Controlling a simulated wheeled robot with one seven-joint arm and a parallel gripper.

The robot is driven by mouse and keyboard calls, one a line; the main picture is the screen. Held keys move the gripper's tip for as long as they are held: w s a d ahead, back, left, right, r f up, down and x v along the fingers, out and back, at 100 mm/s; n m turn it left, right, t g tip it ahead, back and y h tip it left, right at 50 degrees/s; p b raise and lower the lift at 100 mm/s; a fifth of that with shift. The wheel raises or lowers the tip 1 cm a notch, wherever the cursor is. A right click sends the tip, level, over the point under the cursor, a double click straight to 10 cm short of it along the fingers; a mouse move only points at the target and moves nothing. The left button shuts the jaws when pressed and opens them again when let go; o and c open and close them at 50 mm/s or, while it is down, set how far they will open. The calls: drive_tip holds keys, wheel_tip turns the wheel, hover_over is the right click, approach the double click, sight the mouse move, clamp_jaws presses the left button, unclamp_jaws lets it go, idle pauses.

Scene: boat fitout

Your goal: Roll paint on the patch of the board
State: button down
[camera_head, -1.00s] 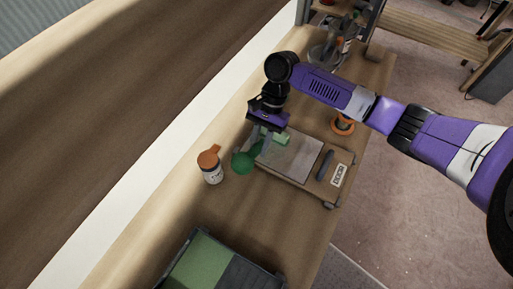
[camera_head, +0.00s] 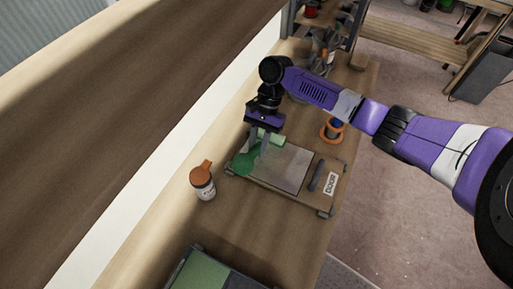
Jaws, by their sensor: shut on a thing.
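The board (camera_head: 290,196) lies flat on the bench, with a grey patch (camera_head: 286,168), a dark handle and a label that seems to read DOOR. My gripper (camera_head: 261,149) is over its left part, fingers pointing down, shut on the paint roller. The roller shows as a dark green rounded part (camera_head: 243,163) at the board's left edge and a pale green cylinder (camera_head: 272,139) near its far edge. The fingers hide how these parts join. I cannot tell whether the roller touches the board. No green paint is clearly visible on the patch.
A tray with a green area (camera_head: 202,266) is at the bottom edge. An orange ring-shaped item (camera_head: 331,131) is beyond the board. A tall wall runs along the left; the bench's right edge drops to carpet.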

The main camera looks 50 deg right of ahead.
sight(252, 151)
drive_tip(key=shift+a+r, duration=0.1)
drive_tip(key=shift+a, duration=0.1)
drive_tip(key=a+p, duration=0.2)
drive_tip(key=a, duration=0.1)
drive_tip(key=shift+s, duration=0.3)
drive_tip(key=shift+s+a, duration=0.15)
drive_tip(key=shift+a, duration=0.5)
drive_tip(key=shift+s+a, duration=0.25)
drive_tip(key=shift+a, duration=0.95)
drive_tip(key=shift+s+a, duration=0.2)
drive_tip(key=shift+a, duration=1)
drive_tip(key=a, duration=0.2)
drive_tip(key=s+a, duration=0.1)
drive_tip(key=a, duration=0.1)
drive_tip(key=shift+a, duration=0.3)
